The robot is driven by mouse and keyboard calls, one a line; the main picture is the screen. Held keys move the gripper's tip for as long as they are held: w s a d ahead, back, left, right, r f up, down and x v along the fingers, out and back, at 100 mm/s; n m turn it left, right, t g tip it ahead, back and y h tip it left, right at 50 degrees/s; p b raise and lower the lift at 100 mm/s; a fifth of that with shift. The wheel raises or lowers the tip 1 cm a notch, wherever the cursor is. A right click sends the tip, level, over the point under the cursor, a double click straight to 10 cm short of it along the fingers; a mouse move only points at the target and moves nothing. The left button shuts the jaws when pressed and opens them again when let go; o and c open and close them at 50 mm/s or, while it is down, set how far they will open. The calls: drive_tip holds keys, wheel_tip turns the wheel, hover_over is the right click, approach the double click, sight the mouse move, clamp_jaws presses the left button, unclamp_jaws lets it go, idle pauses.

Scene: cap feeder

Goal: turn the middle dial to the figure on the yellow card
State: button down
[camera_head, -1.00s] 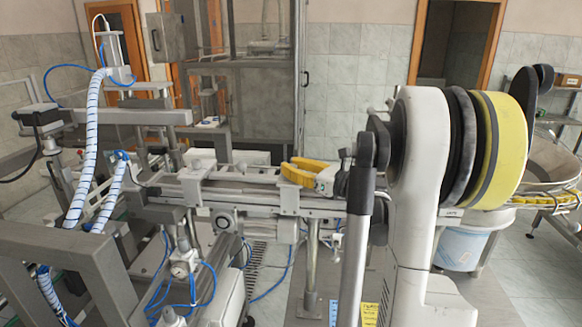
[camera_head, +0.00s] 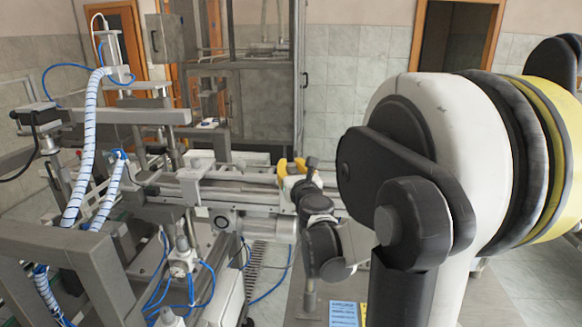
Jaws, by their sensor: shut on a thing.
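A sliver of the yellow card (camera_head: 363,311) shows at the bottom edge, beside a blue card (camera_head: 345,313). My arm covers most of the yellow card, and its figure cannot be read. I cannot make out the middle dial or its setting. A small round gauge (camera_head: 179,271) and a round fitting (camera_head: 222,220) on the machine show at the left, but I cannot tell that either is a task dial. My dark wrist links reach in front of the conveyor. I cannot make out my gripper's jaws or what they hold.
The conveyor (camera_head: 245,190) runs across the middle, with a yellow curved part (camera_head: 283,167) on it. Grey frames (camera_head: 60,245) and blue hoses (camera_head: 210,285) crowd the left. A cabinet (camera_head: 265,105) stands behind. My arm hides much of the right side.

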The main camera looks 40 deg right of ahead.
drive_tip(key=m+g+h, duration=0.2)
drive_tip(key=h, duration=0.1)
drive_tip(key=shift+a+f+m+b, duration=0.1)
drive_tip(key=shift+a+m+b, duration=0.05)
drive_tip(key=shift+m+b, duration=0.15)
drive_tip(key=shift+m+g+h+b, duration=0.3)
drive_tip(key=shift+m+g+h, duration=1.35)
drive_tip(key=shift+g, duration=0.55)
drive_tip(key=shift+d+g, duration=0.2)
drive_tip(key=shift+g, duration=0.1)
drive_tip(key=c, duration=1.2)
unclamp_jaws()
drive_tip(key=shift+s+a, duration=0.1)
drive_tip(key=v, duration=1.2)
drive_tip(key=shift+f, duration=0.1)
